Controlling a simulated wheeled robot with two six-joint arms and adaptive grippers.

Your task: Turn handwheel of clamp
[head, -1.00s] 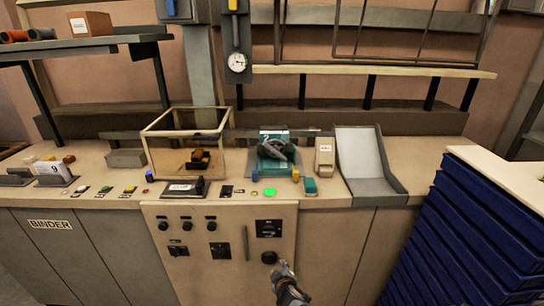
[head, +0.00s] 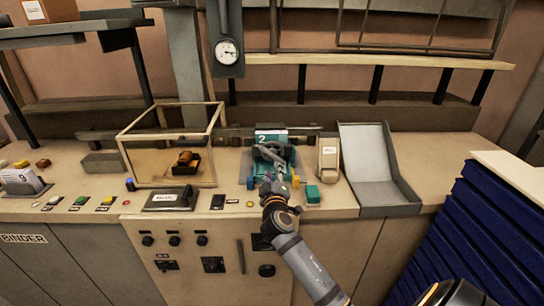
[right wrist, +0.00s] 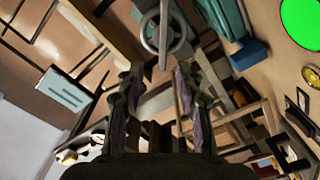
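The clamp is a teal machine (head: 290,160) marked "2" on the counter, with a grey metal handwheel (head: 268,152) on its front. My right gripper (head: 271,176) is in front of the clamp and covers part of it. In the right wrist view, the spoked handwheel (right wrist: 166,28) lies beyond the fingertips, at the top middle. The two fingers (right wrist: 152,85) are spread apart with nothing between them. The fingers look apart from the wheel rim. My left gripper is not in view.
A wooden-framed clear box (head: 170,145) stands left of the clamp. A beige block (head: 328,155) and a grey tray (head: 372,165) stand to its right. A green round button (right wrist: 303,22) shows in the right wrist view. Stacked blue crates (head: 470,235) fill the right side.

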